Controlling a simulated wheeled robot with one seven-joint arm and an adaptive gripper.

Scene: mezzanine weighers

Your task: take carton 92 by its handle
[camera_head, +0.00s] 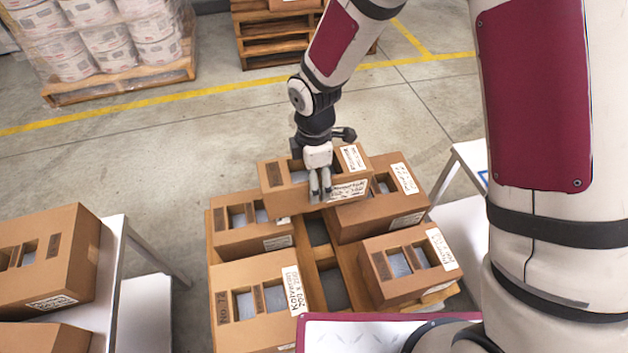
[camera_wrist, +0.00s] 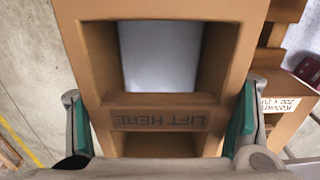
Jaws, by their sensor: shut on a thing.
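My gripper (camera_head: 320,195) points down at a brown carton (camera_head: 285,202) at the back of the group of cartons. It is shut on the carton's handle, a cardboard strip marked "LIFT HERE". In the wrist view the handle (camera_wrist: 160,120) lies between my two green-padded fingers, with an opening on each side of it. A pale grey surface shows through the larger opening. The carton overlaps its neighbours in the head view; I cannot tell whether it is clear of its support. Its number is not readable.
Several similar cartons stand close around, one front left (camera_head: 255,310), one right (camera_head: 405,270), one back right (camera_head: 385,200). They rest on a wooden pallet (camera_head: 352,270). A white table (camera_head: 105,290) with cartons is at left. Open floor (camera_head: 180,150) lies behind.

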